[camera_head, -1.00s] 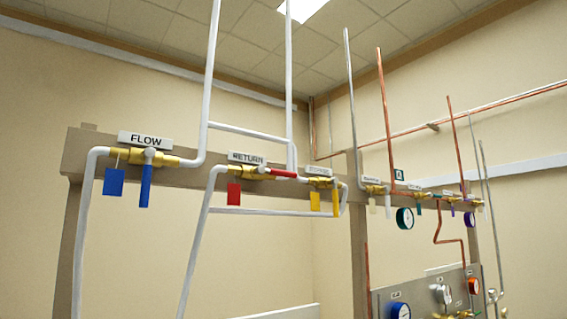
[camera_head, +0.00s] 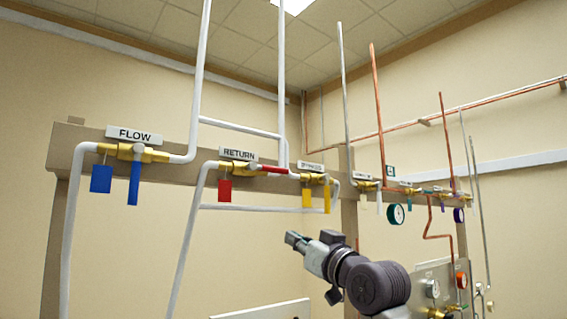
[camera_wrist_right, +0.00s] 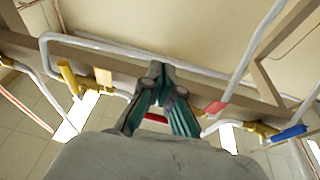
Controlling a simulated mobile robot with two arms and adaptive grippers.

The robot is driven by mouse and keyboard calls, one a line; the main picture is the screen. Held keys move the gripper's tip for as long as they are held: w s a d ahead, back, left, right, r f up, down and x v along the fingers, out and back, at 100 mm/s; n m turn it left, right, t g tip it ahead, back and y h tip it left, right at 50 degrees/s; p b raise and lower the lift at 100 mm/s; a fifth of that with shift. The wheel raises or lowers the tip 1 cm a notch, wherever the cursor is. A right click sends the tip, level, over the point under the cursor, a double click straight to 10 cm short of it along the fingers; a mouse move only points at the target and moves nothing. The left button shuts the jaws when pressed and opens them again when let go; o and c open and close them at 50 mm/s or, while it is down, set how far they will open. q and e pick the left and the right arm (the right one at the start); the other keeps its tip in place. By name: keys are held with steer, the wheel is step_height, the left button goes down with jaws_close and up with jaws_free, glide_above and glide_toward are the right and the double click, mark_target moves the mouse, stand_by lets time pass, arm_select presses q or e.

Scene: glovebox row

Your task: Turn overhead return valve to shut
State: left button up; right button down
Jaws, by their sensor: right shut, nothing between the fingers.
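The return valve (camera_head: 238,167) is a brass body under a RETURN label on the overhead beam. Its red handle (camera_head: 268,169) lies roughly level, along the pipe, and a red tag (camera_head: 225,190) hangs beside it. My right gripper (camera_head: 292,240) is below and slightly right of that handle in the head view, with nothing between its fingers. In the right wrist view my right gripper (camera_wrist_right: 158,72) has its fingertips together; part of the red handle (camera_wrist_right: 156,118) shows behind the fingers, and the red tag (camera_wrist_right: 215,107) is to the right. My left gripper is out of view.
The flow valve's blue handle (camera_head: 134,183) and the bypass valve's yellow handle (camera_head: 327,198) hang down on either side. White pipes (camera_head: 187,235) run below and above the beam (camera_head: 85,140). A gauge panel (camera_head: 440,275) stands at lower right.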

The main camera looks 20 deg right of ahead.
steer(key=s+r+n+t+y, duration=0.1)
steer(key=s+r, duration=0.3)
steer(key=r, duration=0.4)
steer(key=s+r+t+y, duration=0.1)
steer(key=s+r, duration=0.3)
steer(key=r, duration=0.3)
step_height(320, 180, up, 5)
steer(key=p, duration=0.7)
glide_above(269, 169)
steer(key=s+d, duration=0.2)
steer(key=d, duration=0.1)
steer(key=f+p, duration=0.1)
steer(key=f, duration=0.1)
steer(key=w+f+p, duration=0.1)
steer(key=f, duration=0.1)
steer(key=shift+w+f, duration=0.1)
steer(key=shift+a, duration=0.1)
